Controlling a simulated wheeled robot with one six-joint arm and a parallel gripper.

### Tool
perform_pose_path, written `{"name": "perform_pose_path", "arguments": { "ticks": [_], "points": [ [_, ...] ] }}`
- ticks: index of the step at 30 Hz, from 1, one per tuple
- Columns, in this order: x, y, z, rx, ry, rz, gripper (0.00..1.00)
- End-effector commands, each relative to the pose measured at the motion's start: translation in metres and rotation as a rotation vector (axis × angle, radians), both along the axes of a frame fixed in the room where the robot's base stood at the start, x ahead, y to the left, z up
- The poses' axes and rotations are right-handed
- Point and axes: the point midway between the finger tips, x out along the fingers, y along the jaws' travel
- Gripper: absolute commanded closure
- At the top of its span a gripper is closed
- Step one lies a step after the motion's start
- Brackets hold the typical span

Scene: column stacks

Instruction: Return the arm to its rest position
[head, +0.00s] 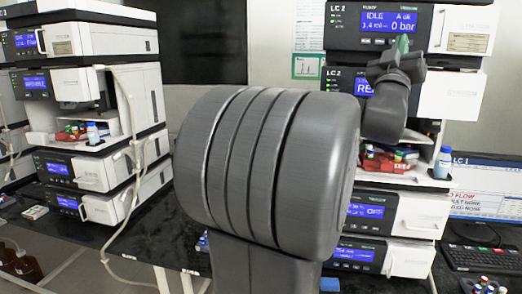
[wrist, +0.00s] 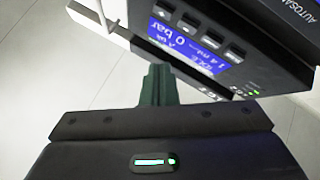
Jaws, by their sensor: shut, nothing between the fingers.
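My gripper (head: 402,45) is raised in front of the top module (head: 340,40) of the right-hand LC 2 stack, beside its lit blue display. Its green fingers (wrist: 158,88) are together and hold nothing in the wrist view. The same module's display (wrist: 195,42) shows there upside down, just beyond the fingertips. Whether the fingers touch the module I cannot tell. My own arm's large grey joint fills the middle of the head view and hides part of the stack behind it.
Another column stack (head: 85,45) stands at the left, with cables hanging beside it. The right stack has an open shelf with a blue-capped bottle (head: 443,162). A monitor (head: 487,188) and keyboard (head: 485,258) are at the right on the dark bench.

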Motion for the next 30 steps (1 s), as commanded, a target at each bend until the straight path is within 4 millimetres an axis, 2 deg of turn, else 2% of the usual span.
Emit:
{"name": "perform_pose_path", "arguments": {
  "ticks": [1,10,12,20,21,26,28,30],
  "points": [
    [-0.001,0.0,0.006,0.001,0.002,-0.001,1.0],
    [-0.005,0.001,0.006,0.002,0.003,0.0,1.0],
    [-0.018,0.004,-0.003,-0.001,-0.003,-0.002,1.0],
    [-0.054,0.013,-0.004,-0.001,-0.001,-0.002,1.0],
    [-0.042,0.01,-0.005,0.0,0.001,0.0,1.0],
    [-0.016,0.004,-0.005,0.001,0.0,0.001,1.0],
    [-0.004,0.001,0.004,0.001,0.002,0.002,1.0],
    [0.006,-0.002,0.005,0.001,0.003,0.001,1.0]
  ]
}}
